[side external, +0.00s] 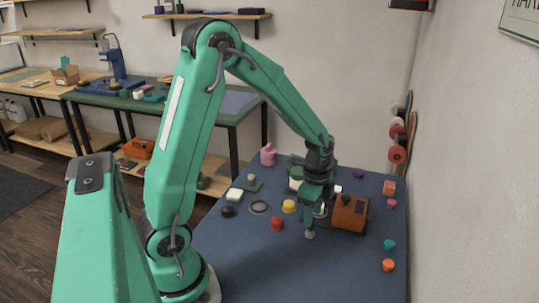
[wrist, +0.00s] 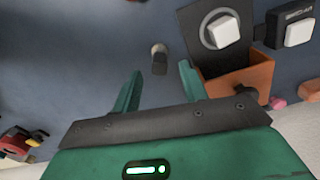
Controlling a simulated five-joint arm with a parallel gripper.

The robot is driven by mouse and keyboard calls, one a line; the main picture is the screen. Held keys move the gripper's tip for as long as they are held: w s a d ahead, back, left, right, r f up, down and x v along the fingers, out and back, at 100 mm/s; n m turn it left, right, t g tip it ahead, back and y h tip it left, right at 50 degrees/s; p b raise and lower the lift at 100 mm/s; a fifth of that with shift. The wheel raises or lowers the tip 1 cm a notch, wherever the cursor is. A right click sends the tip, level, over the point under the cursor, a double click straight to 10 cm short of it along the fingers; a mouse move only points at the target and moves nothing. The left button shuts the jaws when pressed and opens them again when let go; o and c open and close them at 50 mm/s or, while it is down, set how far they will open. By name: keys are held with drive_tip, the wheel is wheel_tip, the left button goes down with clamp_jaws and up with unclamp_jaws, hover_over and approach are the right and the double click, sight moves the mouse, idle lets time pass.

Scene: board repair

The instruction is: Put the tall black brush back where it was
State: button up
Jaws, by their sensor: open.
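A small upright piece with a dark body and a pale grey end (wrist: 159,58) stands on the blue mat in the wrist view, ahead of and between my finger lines. It may be the black brush, but I cannot tell for sure. My gripper (side external: 313,208) hangs low over the mat, left of an orange-brown box (side external: 350,213). In the wrist view its two green fingers (wrist: 158,86) are spread apart with nothing between them. A grey rounded tip (side external: 309,234) shows just under my gripper in the side view; its link to the dark piece is unclear.
The orange-brown box with a dark panel and white knob (wrist: 226,30) is close to my right finger. Yellow (side external: 289,206) and red (side external: 277,223) knobs lie left on the blue mat (side external: 300,275). Teal and orange knobs (side external: 388,265) lie right. The front of the mat is clear.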

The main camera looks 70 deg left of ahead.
wheel_tip(320, 180, up, 7)
drive_tip(key=shift+f, duration=0.15)
idle(0.8)
drive_tip(key=s+d+r+n+t, duration=0.2)
drive_tip(key=s+d+r+n, duration=0.1)
drive_tip(key=s+r+n, duration=0.2)
drive_tip(key=s+d+r+n+t, duration=0.2)
drive_tip(key=s+r+n, duration=0.4)
drive_tip(key=s, duration=0.3)
drive_tip(key=shift+d+r+t, duration=0.35)
drive_tip(key=shift+d+t, duration=0.05)
drive_tip(key=shift+t, duration=0.4)
